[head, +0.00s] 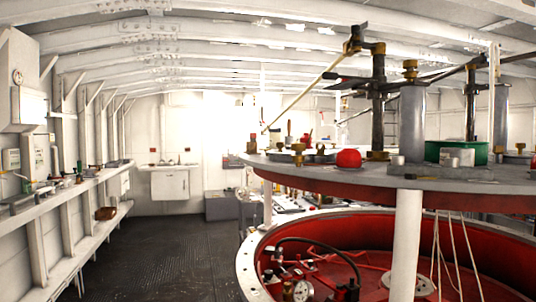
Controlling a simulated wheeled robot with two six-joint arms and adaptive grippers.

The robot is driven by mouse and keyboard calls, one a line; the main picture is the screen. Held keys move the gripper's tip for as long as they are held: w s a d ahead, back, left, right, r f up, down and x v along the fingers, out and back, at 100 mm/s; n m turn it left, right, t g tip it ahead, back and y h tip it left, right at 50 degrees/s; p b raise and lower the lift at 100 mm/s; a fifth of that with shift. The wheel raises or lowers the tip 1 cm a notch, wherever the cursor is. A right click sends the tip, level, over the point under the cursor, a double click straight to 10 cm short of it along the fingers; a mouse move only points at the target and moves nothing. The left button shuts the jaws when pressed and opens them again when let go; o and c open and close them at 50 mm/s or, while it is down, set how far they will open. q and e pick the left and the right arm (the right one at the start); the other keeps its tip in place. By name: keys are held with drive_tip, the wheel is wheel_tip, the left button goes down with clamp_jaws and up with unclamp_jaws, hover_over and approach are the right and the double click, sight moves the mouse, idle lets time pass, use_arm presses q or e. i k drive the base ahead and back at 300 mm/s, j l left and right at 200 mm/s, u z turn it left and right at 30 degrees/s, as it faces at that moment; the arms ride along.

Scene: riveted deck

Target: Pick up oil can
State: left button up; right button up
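I cannot make out a clear oil can in the head view. Small items stand on the long left wall shelf (60,194), among them a small green object (79,176), too small to identify. A copper-brown rounded vessel (106,213) sits on the lower ledge at the left. On the round raised table (330,168) at the right are a red rounded object (348,158), brass fittings (298,150) and a green round container (463,152). Neither of my grippers shows in this view.
A large round red-lined well (330,232) with gauges and hoses fills the lower right, below the round table. A white post (405,245) stands in front. The dark riveted floor (165,250) is clear at the left centre.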

sight(307, 138)
drive_tip(key=k, duration=0.4)
drive_tip(key=j+u, duration=0.15)
drive_tip(key=u, duration=0.25)
drive_tip(key=i+j+u, duration=0.1)
drive_tip(key=u, duration=0.25)
drive_tip(key=i+j+u, duration=0.1)
drive_tip(key=u, duration=0.3)
drive_tip(key=i+z, duration=0.1)
drive_tip(key=i, duration=0.35)
drive_tip(key=i+z, duration=0.1)
drive_tip(key=i, duration=0.4)
drive_tip(key=i+j+z, duration=0.15)
drive_tip(key=i, duration=0.3)
drive_tip(key=i+j+z, duration=0.1)
drive_tip(key=i, duration=0.4)
drive_tip(key=i+j+z, duration=0.1)
drive_tip(key=i, duration=0.35)
drive_tip(key=i+j+z, duration=0.1)
drive_tip(key=i+j, duration=0.2)
drive_tip(key=i, duration=0.8)
drive_tip(key=i+u, duration=0.15)
drive_tip(key=i, duration=1.2)
drive_tip(key=i+u, duration=0.15)
drive_tip(key=i, duration=0.5)
drive_tip(key=i+l, duration=0.2)
drive_tip(key=i, duration=0.45)
drive_tip(key=j+u, duration=0.05)
